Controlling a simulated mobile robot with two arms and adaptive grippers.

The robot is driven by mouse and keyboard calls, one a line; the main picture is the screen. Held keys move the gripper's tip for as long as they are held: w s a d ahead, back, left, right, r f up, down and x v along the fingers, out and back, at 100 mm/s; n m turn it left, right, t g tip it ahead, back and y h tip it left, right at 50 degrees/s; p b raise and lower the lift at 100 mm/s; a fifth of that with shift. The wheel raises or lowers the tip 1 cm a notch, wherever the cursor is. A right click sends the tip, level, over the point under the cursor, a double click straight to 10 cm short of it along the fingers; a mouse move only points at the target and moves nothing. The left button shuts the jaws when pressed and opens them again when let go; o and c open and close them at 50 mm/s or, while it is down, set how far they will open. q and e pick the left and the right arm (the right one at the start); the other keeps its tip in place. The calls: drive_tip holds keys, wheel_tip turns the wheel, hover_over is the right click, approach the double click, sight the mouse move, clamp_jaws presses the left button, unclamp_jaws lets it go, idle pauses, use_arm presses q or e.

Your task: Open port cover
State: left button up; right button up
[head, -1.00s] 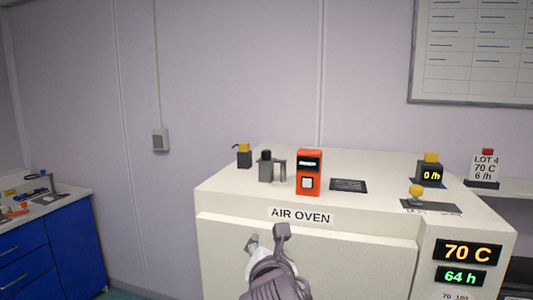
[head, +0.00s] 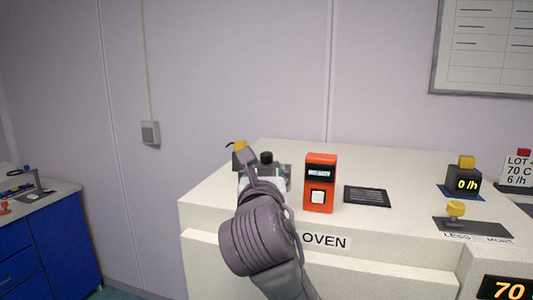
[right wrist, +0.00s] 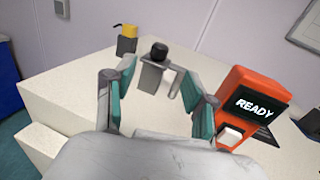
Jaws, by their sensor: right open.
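On top of the white air oven (head: 290,150) stands a grey fitting with a black knob (head: 266,158); it may be the port with its cover. It also shows in the right wrist view (right wrist: 158,58), beyond and between my fingertips, apart from them. A grey plate stands to its right. My right gripper (head: 260,176) is above the oven's front top edge and hides part of the fitting in the head view. In the right wrist view the gripper (right wrist: 158,88) is open and empty, its teal pads wide apart. My left gripper is not in view.
An orange device (head: 320,185) reading READY stands right of the gripper, close to the right finger in the wrist view. A yellow-topped dark item (right wrist: 126,42) stands left of the fitting. A black vent (head: 367,196) and yellow knob (head: 455,208) are further right.

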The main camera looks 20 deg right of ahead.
sight(266, 157)
drive_tip(key=p+x, duration=0.1)
drive_tip(key=x, duration=0.5)
drive_tip(key=shift+s, duration=0.1)
drive_tip(key=p+x, duration=0.1)
drive_tip(key=x, duration=0.3)
drive_tip(key=shift+w+d, duration=0.2)
drive_tip(key=shift+w, duration=0.45)
drive_tip(key=shift+c, duration=0.6)
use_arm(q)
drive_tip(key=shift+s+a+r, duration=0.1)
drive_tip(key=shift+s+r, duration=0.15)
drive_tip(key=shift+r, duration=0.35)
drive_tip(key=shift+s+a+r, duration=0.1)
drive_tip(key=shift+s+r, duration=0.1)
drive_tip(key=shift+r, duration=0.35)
use_arm(e)
clamp_jaws()
